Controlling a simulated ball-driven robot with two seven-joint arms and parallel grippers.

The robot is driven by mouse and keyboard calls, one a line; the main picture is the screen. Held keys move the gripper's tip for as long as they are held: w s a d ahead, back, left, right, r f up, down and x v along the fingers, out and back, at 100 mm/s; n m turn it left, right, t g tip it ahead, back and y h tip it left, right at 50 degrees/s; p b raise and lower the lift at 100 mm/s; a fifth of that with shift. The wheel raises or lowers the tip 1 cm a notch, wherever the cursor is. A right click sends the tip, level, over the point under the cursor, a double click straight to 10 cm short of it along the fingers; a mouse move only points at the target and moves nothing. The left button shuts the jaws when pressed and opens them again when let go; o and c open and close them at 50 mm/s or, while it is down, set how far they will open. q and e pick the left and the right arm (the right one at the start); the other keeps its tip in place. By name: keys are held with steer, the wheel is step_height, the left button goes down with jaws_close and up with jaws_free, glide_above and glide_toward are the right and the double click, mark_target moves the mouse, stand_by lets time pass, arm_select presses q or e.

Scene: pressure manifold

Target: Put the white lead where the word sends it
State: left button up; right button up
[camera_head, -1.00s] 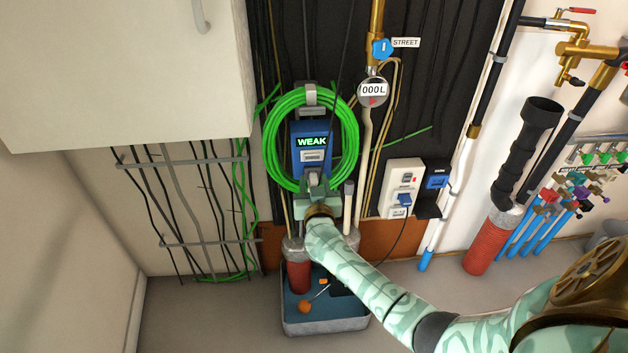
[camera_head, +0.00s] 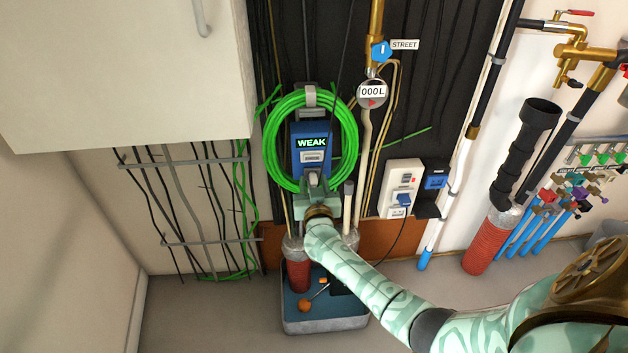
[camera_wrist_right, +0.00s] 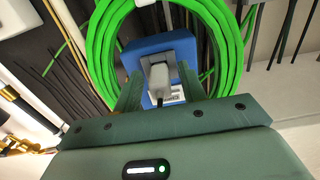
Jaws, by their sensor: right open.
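A blue box (camera_head: 305,140) with a lit display reading WEAK hangs inside a coil of green cable. In the head view the plug (camera_head: 313,179) shows just above my right gripper (camera_head: 317,194). My right gripper (camera_wrist_right: 158,92) is open, one finger on each side of the plug. I cannot tell whether the fingers touch it. My left gripper is not in view.
A white socket panel (camera_head: 403,182) and a blue unit (camera_head: 437,180) are on the wall to the right. A blue-grey tray (camera_head: 325,325) stands on the floor below my arm. The green coil (camera_head: 349,125) closely surrounds the box. A white cabinet (camera_head: 120,70) juts out upper left.

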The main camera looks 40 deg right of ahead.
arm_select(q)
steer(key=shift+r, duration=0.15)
arm_select(e)
steer(key=shift+c, duration=0.3)
jaws_close()
arm_select(q)
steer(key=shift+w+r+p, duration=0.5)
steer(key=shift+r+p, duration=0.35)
steer(key=shift+p, duration=0.15)
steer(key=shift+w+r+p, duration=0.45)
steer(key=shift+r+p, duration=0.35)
steer(key=shift+p, duration=0.2)
arm_select(e)
steer(key=shift+v, duration=3)
